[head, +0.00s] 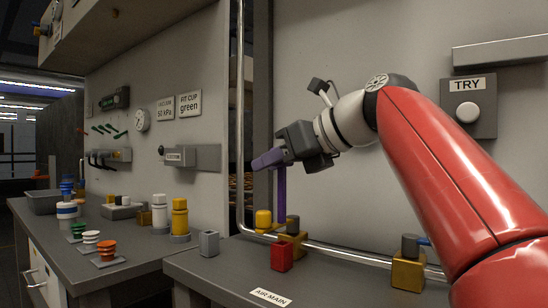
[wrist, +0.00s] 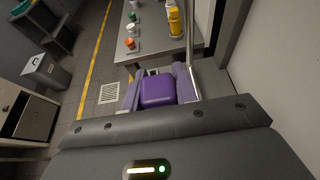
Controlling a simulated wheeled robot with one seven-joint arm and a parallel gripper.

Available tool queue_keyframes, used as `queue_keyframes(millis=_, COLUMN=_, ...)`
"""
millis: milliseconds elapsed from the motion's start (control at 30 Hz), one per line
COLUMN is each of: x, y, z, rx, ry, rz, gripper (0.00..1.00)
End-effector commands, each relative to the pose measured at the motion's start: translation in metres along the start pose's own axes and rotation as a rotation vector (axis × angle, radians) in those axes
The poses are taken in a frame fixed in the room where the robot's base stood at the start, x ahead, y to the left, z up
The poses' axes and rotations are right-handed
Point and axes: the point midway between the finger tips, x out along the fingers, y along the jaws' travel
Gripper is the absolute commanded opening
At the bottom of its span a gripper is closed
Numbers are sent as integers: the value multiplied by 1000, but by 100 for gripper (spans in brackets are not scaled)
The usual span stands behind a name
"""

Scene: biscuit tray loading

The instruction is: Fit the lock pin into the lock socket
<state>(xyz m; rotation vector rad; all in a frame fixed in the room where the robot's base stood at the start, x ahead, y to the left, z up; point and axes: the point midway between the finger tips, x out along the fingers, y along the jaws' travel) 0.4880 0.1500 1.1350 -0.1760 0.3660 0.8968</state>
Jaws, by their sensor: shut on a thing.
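My gripper (head: 267,160) has its lilac fingers shut on a dark purple piece, which I take for the lock pin (head: 281,196). Its straight stem hangs upright below the fingers. The stem's lower end shows just above and behind a red block (head: 281,257), near a brass valve (head: 298,240); I cannot tell whether it touches either. In the wrist view the purple block-shaped head (wrist: 158,91) sits between the two fingers and hides what is below. No part is clearly marked as the lock socket; a small grey upright block (head: 209,243) stands left of the red block.
A metal pipe (head: 340,253) runs along the bench (head: 225,275) and up the wall. A second brass valve (head: 408,270) stands at right. A yellow capped part (head: 263,219) is behind the red block. The left bench holds yellow and white bottles (head: 180,217) and stacked cups (head: 107,250).

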Motion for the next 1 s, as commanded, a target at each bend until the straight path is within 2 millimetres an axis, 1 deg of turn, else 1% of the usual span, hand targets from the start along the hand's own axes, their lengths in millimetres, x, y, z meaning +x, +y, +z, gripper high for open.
queue_keyframes(millis=33, x=3, y=0, z=-7, rx=0, ry=-1, rz=0, gripper=6)
queue_keyframes(millis=100, x=5, y=0, z=-12, rx=0, ry=-1, rz=0, gripper=6)
queue_keyframes(millis=300, x=8, y=0, z=-20, rx=-1, ry=-1, rz=-1, gripper=6)
queue_keyframes(millis=1000, x=8, y=0, z=-20, rx=0, ry=-1, rz=0, gripper=6)
